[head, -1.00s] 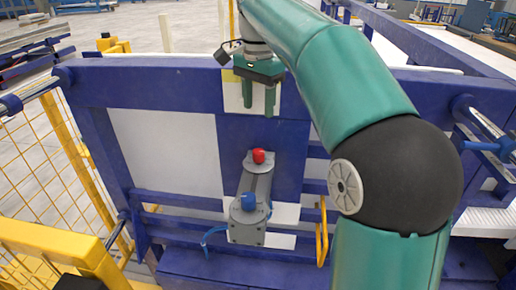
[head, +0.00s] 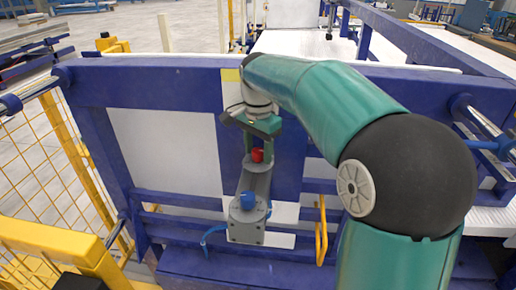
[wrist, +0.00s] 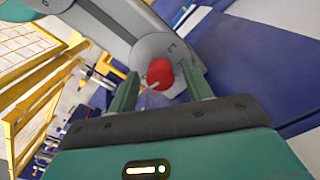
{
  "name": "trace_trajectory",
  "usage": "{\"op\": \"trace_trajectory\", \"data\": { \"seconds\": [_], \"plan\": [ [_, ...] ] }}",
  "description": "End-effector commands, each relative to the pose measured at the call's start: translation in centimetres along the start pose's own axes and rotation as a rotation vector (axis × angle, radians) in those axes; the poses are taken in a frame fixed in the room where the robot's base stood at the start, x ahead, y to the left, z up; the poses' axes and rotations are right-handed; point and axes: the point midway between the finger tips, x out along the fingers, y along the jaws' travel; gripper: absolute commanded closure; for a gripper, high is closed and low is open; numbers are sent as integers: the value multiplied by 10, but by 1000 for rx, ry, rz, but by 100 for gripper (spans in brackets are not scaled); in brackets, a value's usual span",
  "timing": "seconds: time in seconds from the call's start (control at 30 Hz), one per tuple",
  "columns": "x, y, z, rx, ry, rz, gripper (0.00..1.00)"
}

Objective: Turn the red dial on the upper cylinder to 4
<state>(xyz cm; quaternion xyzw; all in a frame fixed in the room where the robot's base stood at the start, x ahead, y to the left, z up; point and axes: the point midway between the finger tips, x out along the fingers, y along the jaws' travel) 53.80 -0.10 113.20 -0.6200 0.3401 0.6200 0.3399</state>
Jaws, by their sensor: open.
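The red dial (head: 257,155) sits on the round grey face of the upper cylinder (head: 257,184). It also shows in the wrist view as a red knob (wrist: 160,75) with a pale pointer on its lower left side. Faint markings are on the grey face (wrist: 172,48), too small to read. My gripper (head: 258,158) is open, with one green finger on each side of the red dial. In the wrist view the fingertips (wrist: 160,80) stand apart, with a gap to the dial on both sides. I cannot tell how deep the dial sits between them.
A blue dial (head: 248,200) sits on the lower end of the same grey unit. A blue frame with white panels (head: 165,150) stands behind it. A yellow bent handle (head: 321,232) is at right, and yellow mesh fencing (head: 75,165) at left.

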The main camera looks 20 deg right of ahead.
Motion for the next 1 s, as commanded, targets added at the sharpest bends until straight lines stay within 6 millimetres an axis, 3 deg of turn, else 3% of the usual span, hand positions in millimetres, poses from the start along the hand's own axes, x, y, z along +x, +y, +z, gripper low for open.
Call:
{"op": "trace_trajectory", "data": {
  "seconds": [0.17,0.4,0.77,1.0],
  "plan": [
    [0,0,0,0,0,0,50],
    [0,0,0,0,0,0,95],
    [-1,0,0,-45,0,0,95],
    [-1,0,0,-178,0,-1,95]
  ]
}}
